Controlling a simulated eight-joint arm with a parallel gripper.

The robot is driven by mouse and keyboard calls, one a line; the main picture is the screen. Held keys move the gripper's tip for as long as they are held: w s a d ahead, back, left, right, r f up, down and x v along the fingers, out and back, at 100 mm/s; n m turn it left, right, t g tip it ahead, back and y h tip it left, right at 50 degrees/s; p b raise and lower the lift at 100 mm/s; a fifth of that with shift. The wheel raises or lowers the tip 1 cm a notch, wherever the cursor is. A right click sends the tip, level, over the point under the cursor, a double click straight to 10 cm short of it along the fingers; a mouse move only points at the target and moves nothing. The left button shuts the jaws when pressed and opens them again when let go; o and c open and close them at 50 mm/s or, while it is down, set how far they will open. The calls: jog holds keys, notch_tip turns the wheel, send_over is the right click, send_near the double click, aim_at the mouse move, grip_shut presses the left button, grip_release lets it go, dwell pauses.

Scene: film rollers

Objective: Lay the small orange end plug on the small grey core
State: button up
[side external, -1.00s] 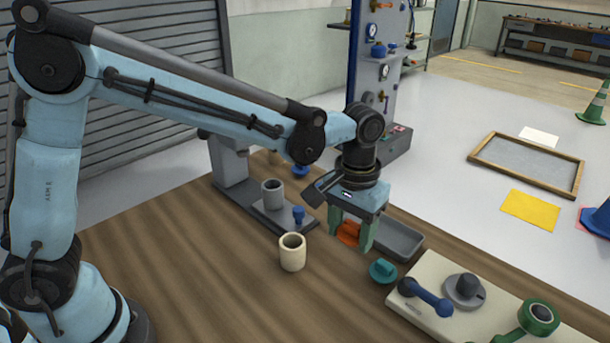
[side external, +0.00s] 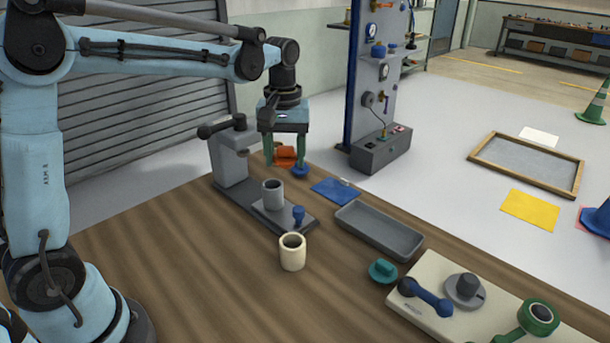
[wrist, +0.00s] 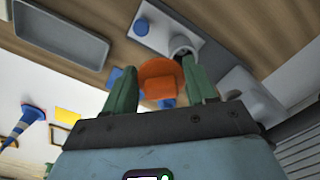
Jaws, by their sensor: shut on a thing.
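The small orange end plug (side external: 286,153) is held between the green fingers of my gripper (side external: 284,160), up in the air. It also shows in the wrist view (wrist: 160,76). The small grey core (side external: 273,195) stands upright on the plate of a grey press-like fixture, with its open end up. In the wrist view the core (wrist: 182,44) shows just beyond the plug, partly overlapped by it. The plug is above and apart from the core, beyond it in the side view.
The grey fixture (side external: 231,160) has a dark lever at its top, left of my gripper. A blue plug (side external: 298,215) stands beside the core, and a cream core (side external: 292,255) is in front. A grey tray (side external: 378,232), teal plug (side external: 382,270) and blue sheet (side external: 336,189) lie to the right.

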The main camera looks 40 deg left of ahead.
jog(key=a+n, duration=0.1)
jog(key=a, duration=0.3)
jog(key=shift+s+a+f, duration=0.1)
jog(key=shift+f, duration=1.75)
jog(key=shift+s+a+f, duration=0.1)
jog(key=shift+f, duration=1.7)
jog(key=shift+f, duration=0.1)
jog(key=o, duration=1.1)
jog(key=shift+o, duration=0.4)
jog(key=shift+o, duration=1)
